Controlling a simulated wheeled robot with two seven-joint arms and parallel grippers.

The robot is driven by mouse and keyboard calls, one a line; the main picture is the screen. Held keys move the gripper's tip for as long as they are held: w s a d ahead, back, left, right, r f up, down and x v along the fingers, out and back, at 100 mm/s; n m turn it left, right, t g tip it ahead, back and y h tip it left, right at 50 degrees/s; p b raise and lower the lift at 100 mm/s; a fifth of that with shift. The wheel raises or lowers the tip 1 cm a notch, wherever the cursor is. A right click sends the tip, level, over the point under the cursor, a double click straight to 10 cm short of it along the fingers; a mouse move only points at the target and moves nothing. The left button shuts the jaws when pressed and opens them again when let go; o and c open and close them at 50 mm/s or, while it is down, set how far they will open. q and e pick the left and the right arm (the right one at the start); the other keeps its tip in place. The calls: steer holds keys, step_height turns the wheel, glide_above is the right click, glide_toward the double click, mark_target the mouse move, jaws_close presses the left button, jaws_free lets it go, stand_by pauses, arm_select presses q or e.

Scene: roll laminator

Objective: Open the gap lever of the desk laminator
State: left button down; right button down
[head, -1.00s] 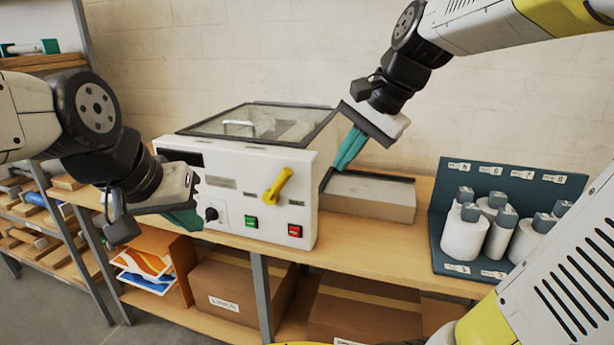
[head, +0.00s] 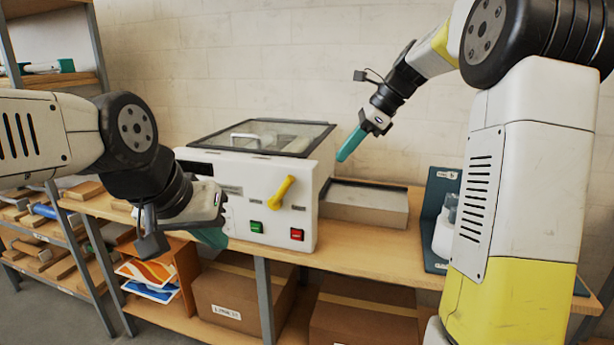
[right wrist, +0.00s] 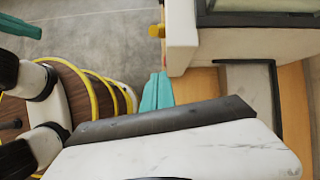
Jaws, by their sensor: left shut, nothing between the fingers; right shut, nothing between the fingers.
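The white desk laminator (head: 250,185) stands on the wooden bench with its clear-windowed lid down. Its yellow gap lever (head: 281,192) is on the right part of the front panel, tilted with its upper end to the right. In the right wrist view the lever (right wrist: 156,31) juts out from the laminator's side. My left gripper (head: 213,238) is shut and empty, in front of the panel's lower left, hiding the knob there. My right gripper (head: 350,145) is shut and empty, above and right of the laminator, apart from the lever; its teal fingers (right wrist: 157,92) also show in the right wrist view.
A green button (head: 256,227) and a red button (head: 297,234) sit below the lever. A grey tray (head: 364,203) lies right of the laminator. A dark rack (head: 437,205) with white rolls is partly hidden by my right arm. Cardboard boxes (head: 365,312) are under the bench.

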mark_target(306, 174)
steer(key=shift+w+a+f, duration=0.3)
steer(key=shift+a+f, duration=0.85)
steer(key=shift+a, duration=0.4)
steer(key=shift+w+a+f, duration=0.25)
steer(key=shift+a+f, duration=0.85)
steer(key=shift+a, duration=0.45)
steer(key=shift+w+a+f, duration=0.3)
steer(key=shift+a+f, duration=0.85)
steer(key=shift+a, duration=0.4)
steer(key=shift+a, duration=0.1)
